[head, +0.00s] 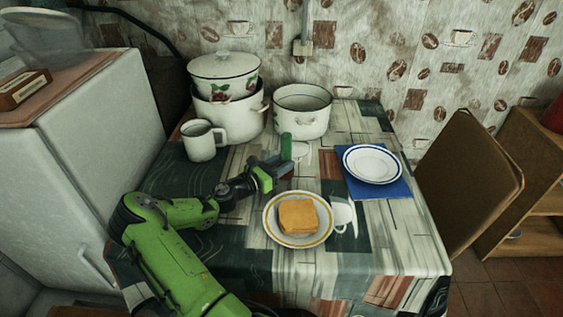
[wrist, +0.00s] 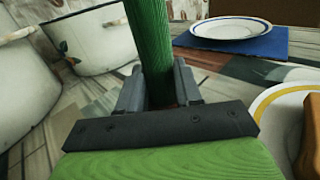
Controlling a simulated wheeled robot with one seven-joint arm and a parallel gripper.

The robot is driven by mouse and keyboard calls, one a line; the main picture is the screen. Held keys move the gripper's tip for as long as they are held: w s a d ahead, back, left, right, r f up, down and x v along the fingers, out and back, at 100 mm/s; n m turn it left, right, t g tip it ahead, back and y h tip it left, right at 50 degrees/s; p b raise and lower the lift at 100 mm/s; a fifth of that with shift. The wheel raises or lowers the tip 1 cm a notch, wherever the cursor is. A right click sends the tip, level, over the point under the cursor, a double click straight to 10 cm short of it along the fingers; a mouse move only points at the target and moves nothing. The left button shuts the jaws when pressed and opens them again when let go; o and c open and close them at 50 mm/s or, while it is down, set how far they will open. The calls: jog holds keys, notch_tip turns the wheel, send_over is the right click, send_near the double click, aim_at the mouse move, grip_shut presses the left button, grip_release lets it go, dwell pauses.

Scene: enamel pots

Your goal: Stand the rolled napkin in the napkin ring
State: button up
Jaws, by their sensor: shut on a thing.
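The rolled napkin (head: 286,147) is a green upright cylinder on the table's middle, in front of the pots. My gripper (head: 283,165) is shut around its lower part. In the wrist view, the napkin (wrist: 150,45) rises between the two dark fingers of my gripper (wrist: 158,88), close to upright, its top out of frame. I cannot make out the napkin ring in either view. The napkin's lower end is hidden behind the fingers, so I cannot tell whether it touches anything.
A white pot (head: 303,120) stands behind the napkin, with stacked pots (head: 232,112) and a mug (head: 203,141) to the left. A plate (head: 271,226) with toast (head: 298,216) is in front. A blue-rimmed plate (head: 372,164) on a blue napkin (head: 372,190) is to the right.

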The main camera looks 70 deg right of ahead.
jog(key=o, duration=1.1)
jog(key=p+v, duration=0.4)
jog(key=v, duration=1.1)
jog(key=shift+d+r, duration=0.1)
jog(key=shift+w+a, duration=0.25)
jog(key=shift+a, duration=0.15)
